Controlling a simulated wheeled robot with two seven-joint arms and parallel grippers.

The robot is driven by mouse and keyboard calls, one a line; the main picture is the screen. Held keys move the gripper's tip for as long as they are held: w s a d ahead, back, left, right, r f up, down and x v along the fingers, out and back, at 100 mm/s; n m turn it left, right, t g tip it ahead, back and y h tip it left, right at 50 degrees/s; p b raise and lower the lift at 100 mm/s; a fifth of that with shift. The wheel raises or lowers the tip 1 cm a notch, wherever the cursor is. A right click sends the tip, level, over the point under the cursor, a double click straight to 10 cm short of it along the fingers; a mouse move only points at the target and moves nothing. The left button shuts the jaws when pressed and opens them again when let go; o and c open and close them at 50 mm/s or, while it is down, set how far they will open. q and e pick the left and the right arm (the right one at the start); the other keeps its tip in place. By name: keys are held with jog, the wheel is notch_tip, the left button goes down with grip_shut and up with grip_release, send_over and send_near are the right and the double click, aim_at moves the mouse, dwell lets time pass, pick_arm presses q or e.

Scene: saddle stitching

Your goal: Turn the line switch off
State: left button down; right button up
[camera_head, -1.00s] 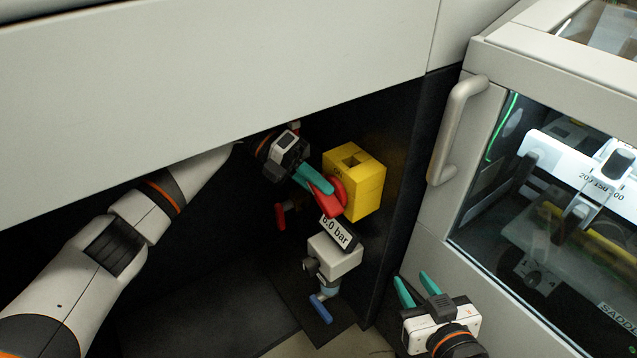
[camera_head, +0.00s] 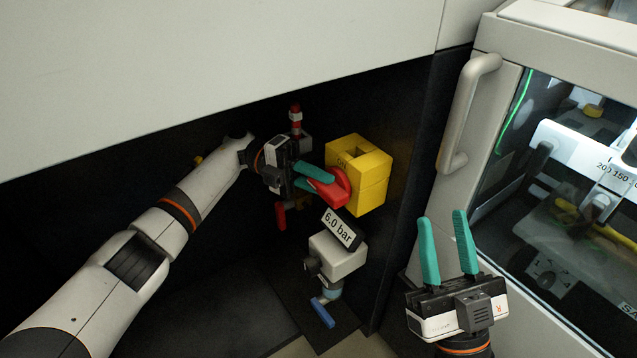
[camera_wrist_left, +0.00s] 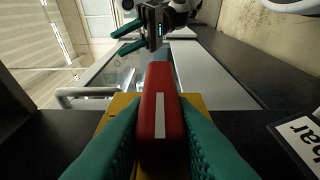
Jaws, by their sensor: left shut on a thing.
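The line switch is a yellow box (camera_head: 372,192) with a red handle (camera_head: 332,190) on its left-facing side, mounted in the dark recess. Lettering that seems to read "ON" shows on the box. My left gripper (camera_head: 322,182) is shut on the red handle. In the left wrist view the handle (camera_wrist_left: 160,115), with a white stripe, lies between the two teal fingers, and the yellow box (camera_wrist_left: 118,103) shows behind it. My right gripper (camera_head: 447,248) is open and empty, fingers pointing up, in front of the machine at the lower right.
Below the switch are a "6.0 bar" display (camera_head: 339,229), a grey valve block (camera_head: 338,256) and a blue lever (camera_head: 322,313). A red lever (camera_head: 281,215) hangs left of the switch. A pale panel (camera_head: 210,70) overhangs the recess. A door handle (camera_head: 467,115) stands at the right.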

jog(key=shift+s+r, duration=0.15)
pick_arm(q)
jog(key=c, duration=1.2)
grip_release()
jog(key=shift+c, duration=0.2)
